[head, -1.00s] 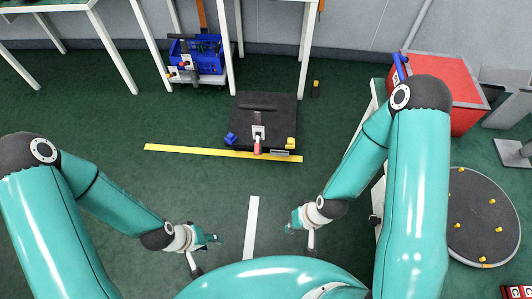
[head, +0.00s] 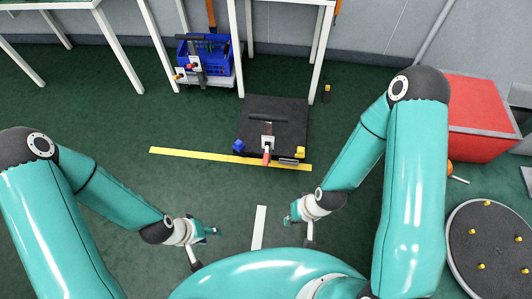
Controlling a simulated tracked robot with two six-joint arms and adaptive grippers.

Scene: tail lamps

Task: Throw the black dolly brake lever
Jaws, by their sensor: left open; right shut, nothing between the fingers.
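The black dolly (head: 286,112) is a flat dark platform on the floor ahead, beyond the yellow floor strip's line of sight. Its lever has a red handle (head: 267,155) on a pale plate (head: 268,142) at the front edge, pointing towards me. A blue block (head: 239,146) and a yellow block (head: 300,152) sit at its front corners. My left gripper (head: 212,231) is open and empty, well short of the dolly. My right gripper (head: 291,217) is shut and empty, also short of the dolly. Neither touches the lever.
A yellow strip (head: 190,154) runs along the dolly's front. A blue crate (head: 205,60) on a pale dolly stands behind left by white table legs. A red box (head: 480,103) and round dark platform (head: 490,245) are right.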

